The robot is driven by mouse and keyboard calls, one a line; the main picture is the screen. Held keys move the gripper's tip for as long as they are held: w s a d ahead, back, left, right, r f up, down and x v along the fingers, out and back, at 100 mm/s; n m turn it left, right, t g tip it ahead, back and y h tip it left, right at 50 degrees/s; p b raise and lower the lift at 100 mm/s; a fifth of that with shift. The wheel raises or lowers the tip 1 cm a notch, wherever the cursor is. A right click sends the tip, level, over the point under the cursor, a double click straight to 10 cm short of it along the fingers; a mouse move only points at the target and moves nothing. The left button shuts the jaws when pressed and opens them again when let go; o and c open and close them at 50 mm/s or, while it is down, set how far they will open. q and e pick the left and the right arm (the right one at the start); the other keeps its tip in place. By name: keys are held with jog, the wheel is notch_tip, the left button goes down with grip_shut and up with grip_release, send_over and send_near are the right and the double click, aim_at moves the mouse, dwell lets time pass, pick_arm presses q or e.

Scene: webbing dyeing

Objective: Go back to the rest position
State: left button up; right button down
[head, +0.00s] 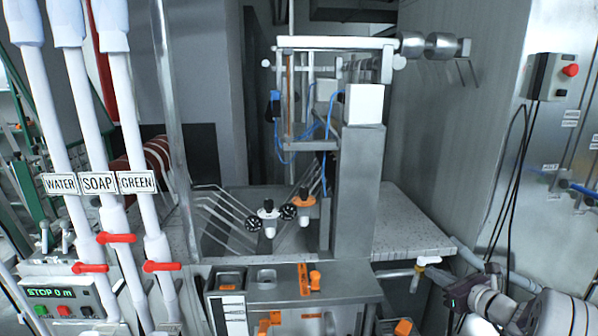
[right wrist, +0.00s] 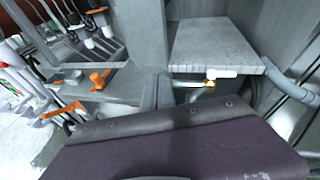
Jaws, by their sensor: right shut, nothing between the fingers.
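My right gripper (head: 452,298) is at the lower right of the head view, in front of the grey speckled counter and below its edge. It is shut and holds nothing. In the right wrist view its dark purple body fills the bottom, and its closed grey fingers (right wrist: 156,92) point toward the machine front. It looks apart from the brass-and-white tap (head: 422,268), which also shows in the right wrist view (right wrist: 212,78). My left gripper is not in view.
The speckled counter (head: 415,225) carries a metal machine column (head: 358,190). White pipes labelled WATER, SOAP and GREEN (head: 136,183) with red valve handles (head: 164,267) stand at left. A wall panel (head: 565,130) with a red button and hanging black cables is at right.

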jog(key=a+f+n+g+y+b, duration=0.2)
jog(key=a+n+y, duration=0.15)
jog(key=a, duration=0.85)
jog(key=s+a+f+n+g+b, duration=0.2)
jog(key=s+a+f+n+g, duration=0.3)
jog(key=a, duration=0.4)
jog(key=s+a+f+n+g+b, duration=0.1)
jog(key=s+a+f+n+g, duration=0.25)
jog(key=s+a+n, duration=0.35)
jog(key=s+f+n+g+h+b, duration=0.1)
jog(key=s+f+n+h, duration=0.1)
jog(key=s+f+n, duration=0.3)
jog(key=s+f+n+g+h+b, duration=0.1)
jog(key=s+f+n+g+h, duration=0.15)
jog(key=s, duration=0.55)
jog(key=s+d+f+n+t+h, duration=0.1)
jog(key=s+d+f+n+h, duration=0.1)
jog(key=d+n, duration=0.5)
jog(key=shift+f+n+h, duration=0.4)
jog(key=shift+f+n, duration=0.15)
jog(key=shift+n, duration=0.25)
jog(key=shift+s+d, duration=0.1)
